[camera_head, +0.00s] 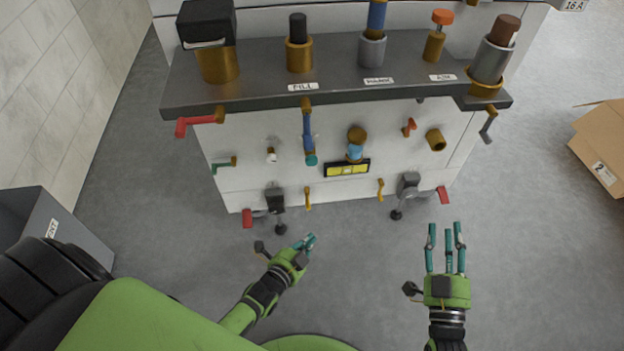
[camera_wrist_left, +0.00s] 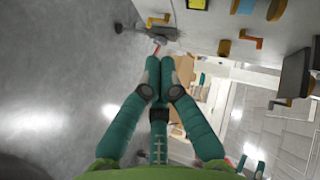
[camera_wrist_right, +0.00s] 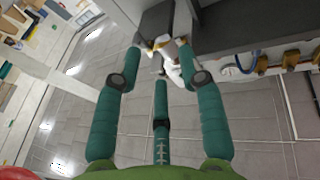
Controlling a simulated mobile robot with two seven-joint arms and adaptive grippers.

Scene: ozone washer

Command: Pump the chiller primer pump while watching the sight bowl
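Several pump-like plungers stand in a row on the dark shelf of the white cabinet: a black-capped one in brass (camera_head: 299,52), a blue one in grey (camera_head: 373,40), an orange-knobbed one (camera_head: 436,38) and a brown one (camera_head: 490,55). Their small labels are too blurred to tell which is the chiller primer pump. A pale blue bowl with a brass top (camera_head: 355,150), possibly the sight bowl, is on the cabinet front. My left gripper (camera_head: 307,243) is shut and empty, in front of the cabinet. My right gripper (camera_head: 447,240) is open and empty, further right, apart from everything.
The cabinet front carries red handles (camera_head: 196,121), small brass levers and a yellow gauge panel (camera_head: 347,168). Grey feet or clamps (camera_head: 275,200) stick out below. A cardboard box (camera_head: 600,150) stands at the right, a grey bin (camera_head: 50,235) at the left. The floor between is clear.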

